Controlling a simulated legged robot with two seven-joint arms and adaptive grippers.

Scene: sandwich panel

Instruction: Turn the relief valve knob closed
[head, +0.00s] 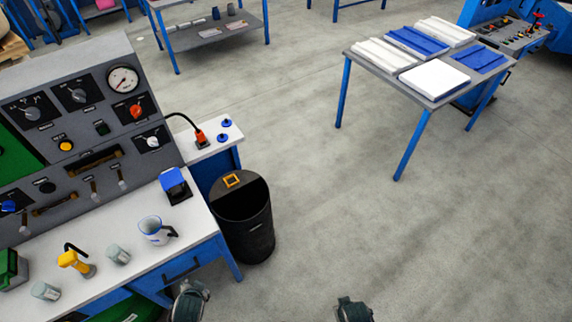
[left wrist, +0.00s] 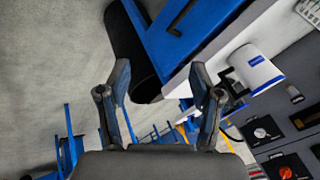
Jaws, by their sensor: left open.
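The upright grey control panel (head: 75,130) at left in the head view carries several knobs. A red knob (head: 135,110) sits below the round gauge (head: 123,79), and a white knob (head: 152,141) is below that. I cannot read which label marks the relief valve. In the left wrist view the white knob (left wrist: 260,132) and the red knob (left wrist: 286,172) show at lower right. My left gripper (left wrist: 160,72) is open and empty, apart from the panel. It shows at the head view's bottom edge (head: 189,300). A dark tip of my right arm (head: 353,310) shows there; its jaws are unclear.
A white bench top (head: 115,283) before the panel holds a white jug (head: 155,231), a yellow-handled tool (head: 75,262) and grey cups. A black bin (head: 245,222) stands at the bench end. A table (head: 392,62) with panels stands far right; floor between is clear.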

